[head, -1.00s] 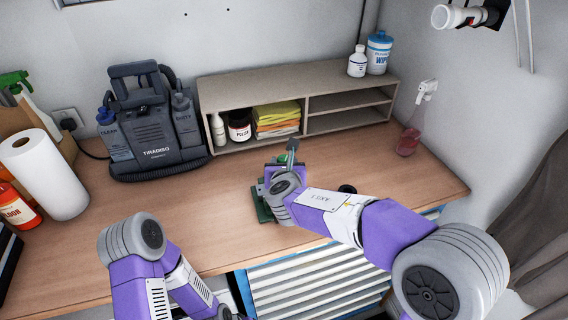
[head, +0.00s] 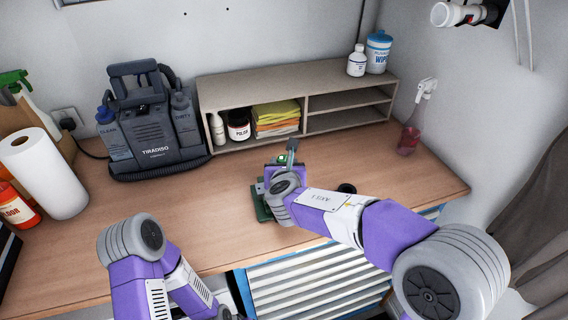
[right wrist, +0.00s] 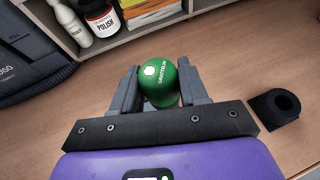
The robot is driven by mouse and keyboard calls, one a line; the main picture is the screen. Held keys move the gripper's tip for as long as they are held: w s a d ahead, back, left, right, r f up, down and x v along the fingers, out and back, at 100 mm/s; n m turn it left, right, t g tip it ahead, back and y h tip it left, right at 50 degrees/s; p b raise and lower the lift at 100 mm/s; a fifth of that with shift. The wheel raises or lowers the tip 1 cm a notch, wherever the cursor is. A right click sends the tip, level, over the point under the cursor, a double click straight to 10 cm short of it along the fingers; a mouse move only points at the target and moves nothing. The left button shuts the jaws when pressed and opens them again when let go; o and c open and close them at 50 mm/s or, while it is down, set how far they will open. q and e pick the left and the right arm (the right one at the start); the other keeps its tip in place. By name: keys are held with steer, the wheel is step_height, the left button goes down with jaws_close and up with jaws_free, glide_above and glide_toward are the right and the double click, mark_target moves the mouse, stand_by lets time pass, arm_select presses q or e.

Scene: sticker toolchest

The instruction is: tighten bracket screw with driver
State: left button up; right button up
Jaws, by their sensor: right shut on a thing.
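The driver shows in the right wrist view as a green handle (right wrist: 160,82) with a white dot on its rounded end. My right gripper (right wrist: 158,88) is shut on it, one grey finger on each side. The driver's shaft and tip are hidden below the handle. In the head view my right gripper (head: 285,156) is over the workbench, with a bit of green between its fingers. A dark green block (head: 260,207) sits on the bench below it, mostly hidden by my wrist. I cannot make out the bracket or its screw. My left gripper is out of view.
A black holder with a round hole (right wrist: 274,108) stands on the bench right of the gripper. A shelf (head: 335,82) with bottles and folded cloths stands behind. A grey machine (head: 150,135) and a paper roll (head: 42,172) are at left. The bench (head: 205,205) between is clear.

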mark_target(283, 157)
steer(key=shift+s+d+f+b, duration=0.15)
steer(key=shift+s+f+b, duration=0.1)
steer(key=shift+b, duration=0.3)
stand_by(1.8)
steer(key=shift+w+r+p, duration=0.1)
steer(key=shift+r+p, duration=0.35)
steer(key=shift+r, duration=0.05)
steer(key=r+p, duration=0.2)
steer(key=shift+w+a+r, duration=0.2)
steer(key=shift+w+r, duration=0.15)
steer(key=shift+s+r+p, duration=0.1)
steer(key=shift+r+p, duration=0.65)
steer(key=shift+p, duration=0.05)
steer(key=shift+f, duration=0.15)
